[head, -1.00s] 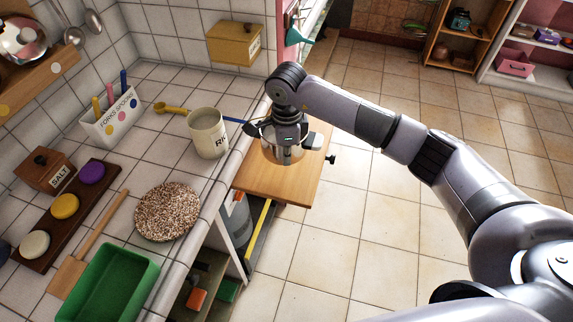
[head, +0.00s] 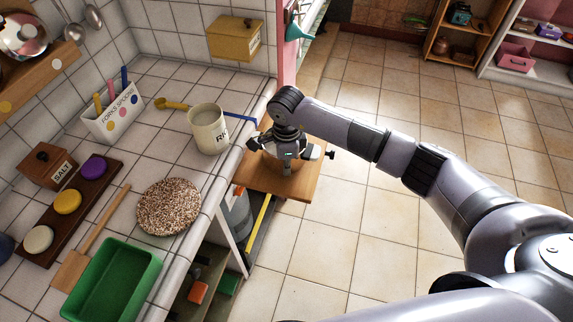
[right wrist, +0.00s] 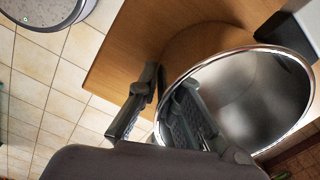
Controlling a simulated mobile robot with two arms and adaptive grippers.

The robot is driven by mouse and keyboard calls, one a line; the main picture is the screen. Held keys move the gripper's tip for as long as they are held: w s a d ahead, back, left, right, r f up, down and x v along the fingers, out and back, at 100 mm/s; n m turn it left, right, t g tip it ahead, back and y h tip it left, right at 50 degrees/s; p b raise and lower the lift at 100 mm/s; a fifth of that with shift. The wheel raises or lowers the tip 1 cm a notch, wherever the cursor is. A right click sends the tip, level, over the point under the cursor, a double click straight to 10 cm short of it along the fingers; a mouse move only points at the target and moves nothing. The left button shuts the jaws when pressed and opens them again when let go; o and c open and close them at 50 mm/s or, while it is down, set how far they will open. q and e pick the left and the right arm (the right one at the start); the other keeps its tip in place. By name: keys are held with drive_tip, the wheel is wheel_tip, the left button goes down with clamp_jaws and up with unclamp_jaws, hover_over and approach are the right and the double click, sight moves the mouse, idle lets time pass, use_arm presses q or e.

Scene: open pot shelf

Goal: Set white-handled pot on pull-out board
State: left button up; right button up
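The steel pot (head: 284,164) is at the pull-out board (head: 258,178), mostly hidden under my right gripper in the head view. The right wrist view shows its round open rim and empty shiny inside (right wrist: 248,100) over the wooden board (right wrist: 125,50). It looks upright; I cannot tell a white handle clearly. My right gripper (head: 288,150) is at the pot. In the right wrist view its two fingers (right wrist: 166,110) are apart, at the near side of the rim, one overlapping the pot's inside and one outside it. My left gripper is not in view.
The tiled counter left of the board holds a rice canister (head: 208,130), a speckled round mat (head: 168,206), a green tray (head: 112,283) and a utensil holder (head: 113,112). Open shelves lie below the counter. Tiled floor right of the board is clear.

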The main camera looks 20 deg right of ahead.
drive_tip(key=o, duration=0.4)
drive_tip(key=shift+c, duration=0.2)
drive_tip(key=shift+r, duration=0.45)
wheel_tip(320, 180, up, 11)
drive_tip(key=b, duration=0.3)
drive_tip(key=shift+s+f, duration=0.1)
drive_tip(key=shift+f, duration=0.05)
drive_tip(key=shift+r, duration=0.4)
